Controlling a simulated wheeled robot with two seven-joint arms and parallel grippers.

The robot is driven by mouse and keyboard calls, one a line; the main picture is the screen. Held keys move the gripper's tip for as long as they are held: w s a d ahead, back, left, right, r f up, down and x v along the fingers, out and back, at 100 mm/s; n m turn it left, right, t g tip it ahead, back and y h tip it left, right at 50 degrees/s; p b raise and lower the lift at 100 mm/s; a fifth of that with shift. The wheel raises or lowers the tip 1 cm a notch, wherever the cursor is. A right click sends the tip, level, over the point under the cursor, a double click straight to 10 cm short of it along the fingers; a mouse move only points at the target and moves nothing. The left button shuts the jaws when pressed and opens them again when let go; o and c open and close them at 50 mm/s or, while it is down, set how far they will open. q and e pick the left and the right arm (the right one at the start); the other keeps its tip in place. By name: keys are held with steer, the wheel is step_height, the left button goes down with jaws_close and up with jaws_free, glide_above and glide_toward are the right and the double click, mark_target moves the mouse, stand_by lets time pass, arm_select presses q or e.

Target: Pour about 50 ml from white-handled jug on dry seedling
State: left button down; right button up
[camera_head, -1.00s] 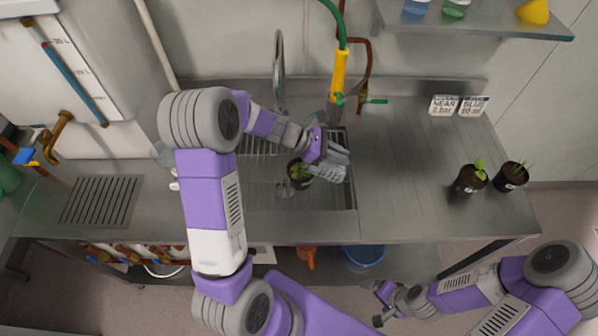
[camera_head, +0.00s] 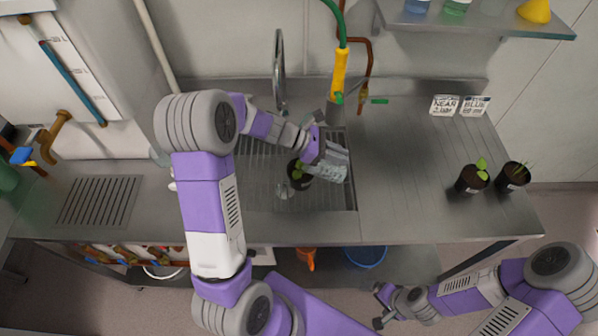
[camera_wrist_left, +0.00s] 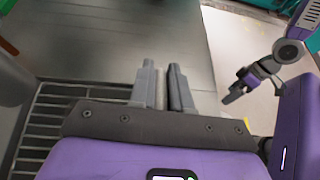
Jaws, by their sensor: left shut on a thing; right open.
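My left gripper (camera_head: 322,156) is shut on a clear jug (camera_head: 334,170) over the right part of the sink. The jug looks tilted, with its mouth side toward a small green seedling in a dark pot (camera_head: 299,174). The pot stands on the sink grate, just left of the jug. I cannot make out the water level or any stream. In the left wrist view the fingers (camera_wrist_left: 162,85) are close together on a thin pale piece, and the jug body is hidden. My right gripper (camera_head: 381,305) is open and empty, low in front of the counter.
Two more potted seedlings (camera_head: 472,179) (camera_head: 513,177) stand on the counter at right. Two small signs (camera_head: 459,105) stand behind. A tall faucet (camera_head: 279,70) and a yellow hose nozzle (camera_head: 340,72) rise behind the sink. The counter between sink and right pots is clear.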

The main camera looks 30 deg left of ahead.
arm_select(q)
steer(key=d+g+y+p, duration=0.1)
steer(key=p, duration=0.3)
steer(key=d+y+p, duration=0.1)
steer(key=y+p, duration=0.1)
steer(key=p, duration=0.3)
steer(key=shift+w+r+g, duration=0.15)
steer(key=shift+w+g, duration=0.25)
steer(key=shift+f+y, duration=0.3)
steer(key=shift+f, duration=0.25)
steer(key=shift+w+d+f+g+y+p, duration=0.3)
steer(key=shift+f+y+p, duration=0.2)
steer(key=shift+p, duration=0.45)
steer(key=shift+w+d+f+g+y+p, duration=0.15)
steer(key=shift+d+f+y+p, duration=0.35)
steer(key=shift+p, duration=0.4)
steer(key=shift+w+d+f+g+y+p, duration=0.1)
steer(key=shift+d+f+g+y+p, duration=0.2)
steer(key=shift+f+p, duration=0.45)
steer(key=shift+r+p, duration=0.1)
steer(key=shift+p, duration=0.25)
